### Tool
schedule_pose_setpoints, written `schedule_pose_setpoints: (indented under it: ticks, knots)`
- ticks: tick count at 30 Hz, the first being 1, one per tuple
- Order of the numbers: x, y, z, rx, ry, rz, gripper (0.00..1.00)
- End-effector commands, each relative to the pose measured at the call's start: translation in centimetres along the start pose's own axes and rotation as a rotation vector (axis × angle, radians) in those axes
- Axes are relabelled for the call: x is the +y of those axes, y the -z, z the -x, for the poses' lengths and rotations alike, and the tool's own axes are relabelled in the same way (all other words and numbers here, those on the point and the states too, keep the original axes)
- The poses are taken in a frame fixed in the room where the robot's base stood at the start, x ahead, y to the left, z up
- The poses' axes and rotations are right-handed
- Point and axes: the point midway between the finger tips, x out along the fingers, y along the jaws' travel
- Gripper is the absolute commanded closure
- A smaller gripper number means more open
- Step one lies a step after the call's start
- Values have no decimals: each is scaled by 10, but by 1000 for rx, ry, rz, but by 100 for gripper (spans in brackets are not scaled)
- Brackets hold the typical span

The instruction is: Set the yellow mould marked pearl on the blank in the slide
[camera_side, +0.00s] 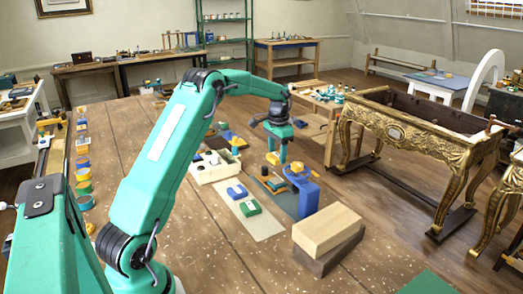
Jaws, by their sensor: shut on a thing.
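My gripper (282,157) hangs fingers down above the far right part of the work table. It is shut on a small yellow piece (272,158) that shows at the left of its fingertips, probably the yellow mould; any pearl mark is too small to read. Just in front and to the right stands a blue stand (309,199) with a yellow-orange part (296,169) on top. A dark low piece (273,184) lies left of the stand. I cannot tell the slide or its blank for sure at this size.
A cream mat (262,228) holds a blue block (237,192) and a green block (250,208). A cream box (204,175) stands behind them. Stacked wooden blocks (326,228) stand at the front right. The table's middle left is clear.

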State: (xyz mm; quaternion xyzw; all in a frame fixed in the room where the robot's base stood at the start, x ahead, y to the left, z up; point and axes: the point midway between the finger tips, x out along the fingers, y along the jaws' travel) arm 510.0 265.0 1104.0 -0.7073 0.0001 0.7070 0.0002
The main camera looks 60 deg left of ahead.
Motion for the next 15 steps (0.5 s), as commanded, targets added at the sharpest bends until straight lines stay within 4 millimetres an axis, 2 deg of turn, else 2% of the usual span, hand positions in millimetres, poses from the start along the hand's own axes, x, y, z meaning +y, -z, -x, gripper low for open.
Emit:
schedule_pose_setpoints:
  ticks: [15]
  knots:
    - [0,0,-21,-2,-1,0,73]
